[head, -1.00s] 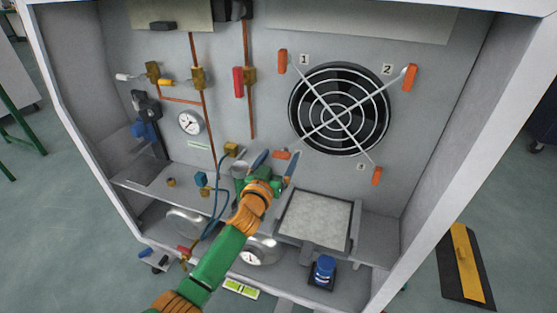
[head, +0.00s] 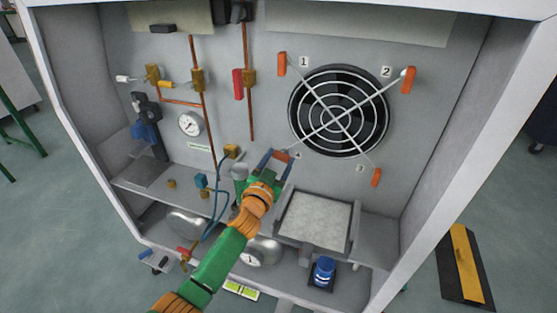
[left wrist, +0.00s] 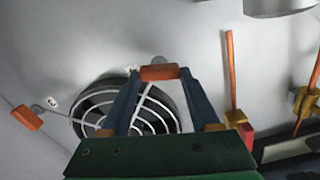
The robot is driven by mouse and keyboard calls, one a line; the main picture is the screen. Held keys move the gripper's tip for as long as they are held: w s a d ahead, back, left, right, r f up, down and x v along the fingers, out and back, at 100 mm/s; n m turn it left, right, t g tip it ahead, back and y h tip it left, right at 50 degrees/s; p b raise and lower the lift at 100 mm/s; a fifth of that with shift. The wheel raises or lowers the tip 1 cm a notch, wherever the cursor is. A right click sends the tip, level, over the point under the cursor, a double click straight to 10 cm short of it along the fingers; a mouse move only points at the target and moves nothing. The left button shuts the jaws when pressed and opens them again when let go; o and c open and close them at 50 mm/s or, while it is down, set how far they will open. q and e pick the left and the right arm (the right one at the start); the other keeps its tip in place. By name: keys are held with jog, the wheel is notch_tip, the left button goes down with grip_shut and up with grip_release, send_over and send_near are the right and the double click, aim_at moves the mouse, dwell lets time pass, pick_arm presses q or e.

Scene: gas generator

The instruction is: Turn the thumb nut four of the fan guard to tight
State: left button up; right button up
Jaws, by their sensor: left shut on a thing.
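The fan guard (head: 338,111) is a round black fan with white rings and crossed arms on the back panel. Orange thumb nuts stand at the arm ends beside labels 1, 2 and 3. Thumb nut four (head: 281,155) is the orange bar at the lower left arm end. My left gripper (head: 279,157) has its blue fingers on either side of that bar and is shut on it. In the left wrist view the bar (left wrist: 159,72) lies level between the two fingertips. Label 4 is mostly hidden. My right gripper is not in view.
Left of the fan are copper pipes (head: 203,120), a gauge (head: 190,123) and a red lever (head: 238,84). Below the fan is a grey filter tray (head: 315,220). A blue-capped part (head: 322,271) stands lower down. Cabinet side walls bound the space.

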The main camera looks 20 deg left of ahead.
pick_arm(q)
jog(key=m, duration=0.3)
jog(key=shift+d+f+m, duration=0.1)
jog(key=shift+m, duration=0.3)
jog(key=m, duration=0.3)
jog(key=shift+m, duration=0.3)
jog(key=m, duration=0.4)
jog(key=shift+f, duration=0.15)
jog(key=shift+d+m, duration=0.1)
jog(key=shift+m, duration=1.7)
jog(key=shift+f, duration=0.1)
jog(key=o, duration=1.4)
jog(key=shift+c, duration=0.2)
